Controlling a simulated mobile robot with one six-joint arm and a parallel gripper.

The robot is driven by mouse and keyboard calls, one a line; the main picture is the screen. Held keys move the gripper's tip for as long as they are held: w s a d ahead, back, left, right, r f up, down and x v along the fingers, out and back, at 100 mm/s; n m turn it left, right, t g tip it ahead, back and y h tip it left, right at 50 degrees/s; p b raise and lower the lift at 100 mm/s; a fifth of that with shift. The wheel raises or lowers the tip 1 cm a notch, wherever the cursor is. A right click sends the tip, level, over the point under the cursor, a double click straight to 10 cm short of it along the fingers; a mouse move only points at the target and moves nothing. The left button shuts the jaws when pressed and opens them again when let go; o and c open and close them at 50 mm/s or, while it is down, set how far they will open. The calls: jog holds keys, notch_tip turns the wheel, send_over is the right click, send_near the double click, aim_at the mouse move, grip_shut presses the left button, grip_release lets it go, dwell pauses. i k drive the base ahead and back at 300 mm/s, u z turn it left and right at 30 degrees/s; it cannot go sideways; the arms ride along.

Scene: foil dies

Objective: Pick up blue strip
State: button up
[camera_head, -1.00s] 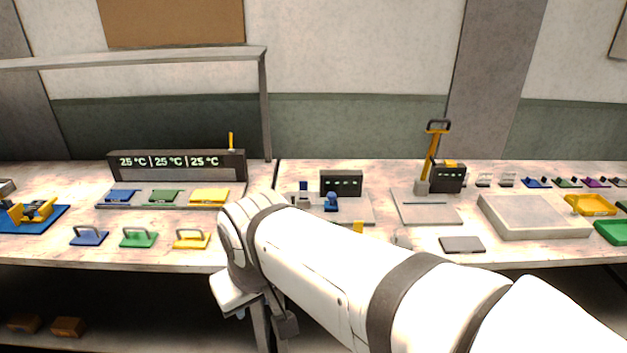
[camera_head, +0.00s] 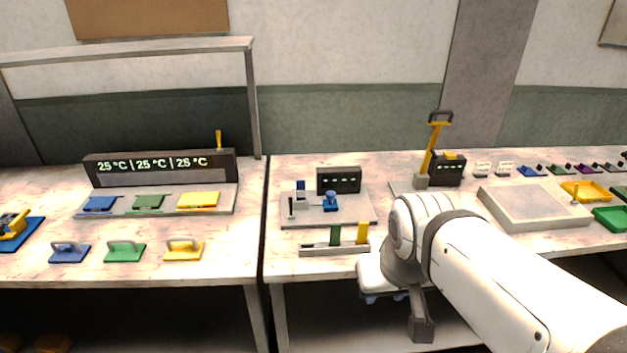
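A low grey rack (camera_head: 320,250) on the right bench holds an upright green strip (camera_head: 335,235) and an upright yellow strip (camera_head: 362,233). I see no blue strip standing in this rack. Behind it, a grey plate (camera_head: 348,212) carries a device with small blue parts (camera_head: 330,202); I cannot tell whether any is the strip. My gripper (camera_head: 421,328) hangs below my white wrist at the bench's front edge, right of the rack. Its fingertips are not clear, and the arm hides part of the bench.
Blue, green and yellow handled blocks (camera_head: 125,251) stand on the left bench before a temperature display (camera_head: 160,166). A yellow-levered press (camera_head: 432,150) and a grey slab (camera_head: 535,205) are at right. A gap separates the benches.

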aim_at(300, 184)
jog(key=u, duration=0.05)
jog(key=i, duration=1)
jog(key=z, duration=0.05)
